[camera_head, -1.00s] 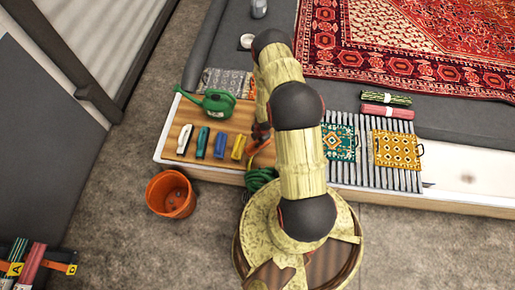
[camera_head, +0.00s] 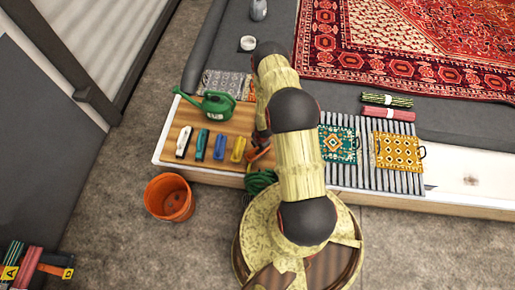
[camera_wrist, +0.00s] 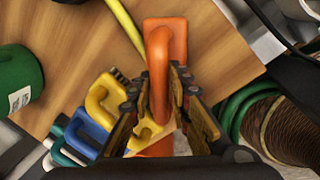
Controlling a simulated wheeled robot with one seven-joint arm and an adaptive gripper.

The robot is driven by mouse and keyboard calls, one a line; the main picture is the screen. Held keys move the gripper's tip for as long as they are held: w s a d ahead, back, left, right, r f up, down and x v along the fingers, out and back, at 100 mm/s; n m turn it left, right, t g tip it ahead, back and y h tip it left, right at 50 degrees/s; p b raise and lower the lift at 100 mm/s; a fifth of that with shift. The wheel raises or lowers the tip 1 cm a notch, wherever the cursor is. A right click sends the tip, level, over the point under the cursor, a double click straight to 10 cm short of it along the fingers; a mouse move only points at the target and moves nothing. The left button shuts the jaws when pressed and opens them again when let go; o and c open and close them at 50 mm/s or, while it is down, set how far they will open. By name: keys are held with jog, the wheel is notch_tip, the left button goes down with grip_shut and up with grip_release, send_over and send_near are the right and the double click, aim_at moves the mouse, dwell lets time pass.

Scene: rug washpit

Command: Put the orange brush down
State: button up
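The orange brush (camera_wrist: 159,55) is between the two fingers of my gripper (camera_wrist: 160,90) in the wrist view, its handle arched toward the camera. The fingers lie close against both sides of the handle. The brush is over the wooden board (camera_wrist: 75,45); I cannot tell whether it touches the board. In the head view, a bit of the orange brush (camera_head: 261,156) shows beside my arm, at the right part of the wooden board (camera_head: 186,107). My arm hides the gripper there.
White, blue and yellow brushes (camera_head: 237,148) stand in a row to the left, with a green watering can (camera_head: 217,104) behind. A green coiled hose (camera_head: 261,181) lies by the front edge. An orange bucket (camera_head: 168,198) stands on the floor. Patterned pads (camera_head: 398,151) lie on slats at right.

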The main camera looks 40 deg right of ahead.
jog(key=o, duration=0.3)
